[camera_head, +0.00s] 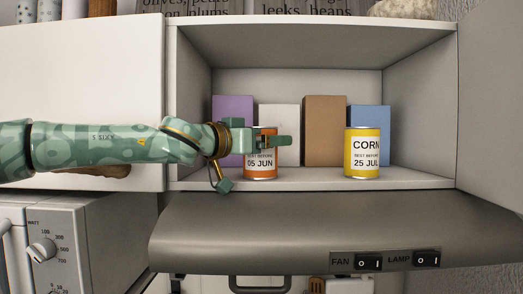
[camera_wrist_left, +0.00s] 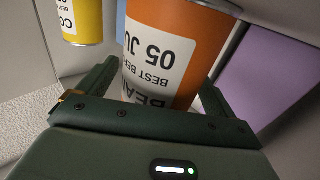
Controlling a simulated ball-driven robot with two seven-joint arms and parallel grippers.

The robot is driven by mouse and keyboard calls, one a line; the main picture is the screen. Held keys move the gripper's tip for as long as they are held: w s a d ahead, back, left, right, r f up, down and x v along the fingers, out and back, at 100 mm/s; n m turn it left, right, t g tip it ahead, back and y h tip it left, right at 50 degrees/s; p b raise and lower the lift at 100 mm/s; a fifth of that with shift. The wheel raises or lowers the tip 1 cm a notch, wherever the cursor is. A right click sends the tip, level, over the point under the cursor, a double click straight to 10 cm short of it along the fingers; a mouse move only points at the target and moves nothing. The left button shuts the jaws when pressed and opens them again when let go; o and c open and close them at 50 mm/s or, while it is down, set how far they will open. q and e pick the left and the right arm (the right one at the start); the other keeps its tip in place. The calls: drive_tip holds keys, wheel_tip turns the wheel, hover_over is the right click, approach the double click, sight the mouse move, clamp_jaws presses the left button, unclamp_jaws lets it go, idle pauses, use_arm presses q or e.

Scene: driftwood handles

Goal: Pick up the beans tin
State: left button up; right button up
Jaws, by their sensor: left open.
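The beans tin (camera_head: 260,168) is orange with a white label reading "BEST BEFORE 05 JUN". It stands upright on the cabinet shelf, left of the middle. In the left wrist view the tin (camera_wrist_left: 190,32) appears upside down, with "BEA" readable. The open fingers of my left gripper (camera_wrist_left: 158,78) lie on either side of the tin; I cannot tell whether they touch it. My right gripper is not in view.
A yellow corn tin (camera_head: 362,155) stands to the right on the same shelf (camera_head: 310,180). Purple (camera_head: 232,105), white (camera_head: 285,120), brown (camera_head: 325,130) and blue (camera_head: 372,118) boxes stand behind. A cabinet door (camera_head: 80,70) is at left, a grey hood (camera_head: 300,225) below.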

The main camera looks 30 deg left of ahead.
use_arm(q)
drive_tip(key=shift+s, duration=0.35)
drive_tip(key=c, duration=1.4)
drive_tip(key=shift+r, duration=0.1)
